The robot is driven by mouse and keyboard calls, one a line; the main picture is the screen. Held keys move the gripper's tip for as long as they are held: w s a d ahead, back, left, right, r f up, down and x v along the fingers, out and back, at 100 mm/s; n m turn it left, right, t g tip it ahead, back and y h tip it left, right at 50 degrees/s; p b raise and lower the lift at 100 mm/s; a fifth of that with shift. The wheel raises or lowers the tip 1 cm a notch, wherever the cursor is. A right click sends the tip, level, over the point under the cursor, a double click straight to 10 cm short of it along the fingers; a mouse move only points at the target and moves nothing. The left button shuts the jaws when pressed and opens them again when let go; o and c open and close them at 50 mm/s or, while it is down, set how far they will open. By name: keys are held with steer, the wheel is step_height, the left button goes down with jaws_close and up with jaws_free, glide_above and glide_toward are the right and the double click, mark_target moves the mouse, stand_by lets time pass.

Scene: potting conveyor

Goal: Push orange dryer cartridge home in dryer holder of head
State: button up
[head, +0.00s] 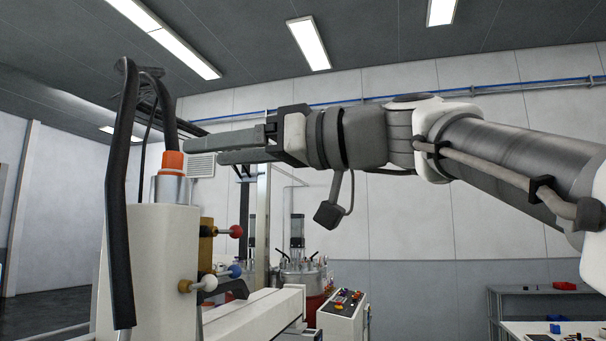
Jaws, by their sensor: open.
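The orange dryer cartridge (172,160) stands upright at the top of the head (162,265), a white housing at the left. Its orange upper part shows above a silvery metal sleeve (171,188), which looks like the dryer holder. The cartridge's lower part is hidden in the sleeve. My gripper (185,148) reaches in from the right with its two long grey fingers level, pointing left, one a little above the other. It is open. The fingertips are close to the cartridge in the picture; I cannot tell whether they touch it.
Black hoses (122,190) arch over the head on its left. Red, blue and white ball knobs (236,231) stick out on its right side. A control box (343,318) with buttons and a metal vessel (303,275) stand behind. Open air lies above the cartridge.

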steer(key=b+v, duration=0.1)
steer(key=v, duration=0.8)
steer(key=shift+d, duration=0.2)
steer(key=shift+f, duration=0.1)
